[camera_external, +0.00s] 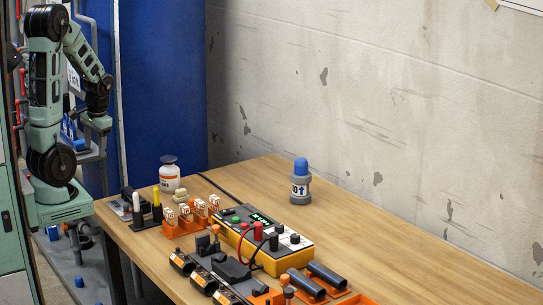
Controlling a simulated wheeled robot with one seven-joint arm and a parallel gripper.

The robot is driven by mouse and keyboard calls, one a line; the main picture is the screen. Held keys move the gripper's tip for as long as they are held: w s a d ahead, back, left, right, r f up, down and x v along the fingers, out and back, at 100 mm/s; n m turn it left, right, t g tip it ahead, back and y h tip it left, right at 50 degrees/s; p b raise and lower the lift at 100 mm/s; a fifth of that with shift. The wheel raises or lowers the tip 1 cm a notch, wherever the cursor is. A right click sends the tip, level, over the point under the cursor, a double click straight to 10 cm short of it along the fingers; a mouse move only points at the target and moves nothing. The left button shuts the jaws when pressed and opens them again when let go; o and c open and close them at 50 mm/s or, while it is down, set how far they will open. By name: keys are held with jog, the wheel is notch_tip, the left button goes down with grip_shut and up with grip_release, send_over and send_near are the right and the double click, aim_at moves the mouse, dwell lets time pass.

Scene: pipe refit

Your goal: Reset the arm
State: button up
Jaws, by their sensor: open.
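My arm stands at the far left, folded up beside the table. My gripper (97,124) hangs at the end of the bent arm, at the left, clear of the tabletop and apart from everything on it. It holds nothing that I can see, and its fingers are small in this view.
The wooden table (385,262) holds a yellow meter box (262,243), orange racks (185,222), black pipes (328,275), a grey blue-capped bottle (300,184) and a white jar (169,176). A concrete wall (400,100) stands behind.

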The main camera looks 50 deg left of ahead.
jog(key=s+n, duration=0.1)
jog(key=s+d+n+h, duration=0.1)
jog(key=n, duration=0.1)
jog(key=s+n, duration=0.1)
jog(key=s, duration=0.1)
jog(key=shift+d+f+t, duration=0.15)
jog(key=shift+d+t, duration=0.1)
jog(key=shift+t, duration=0.15)
notch_tip(320, 180, up, 7)
jog(key=p, duration=0.7)
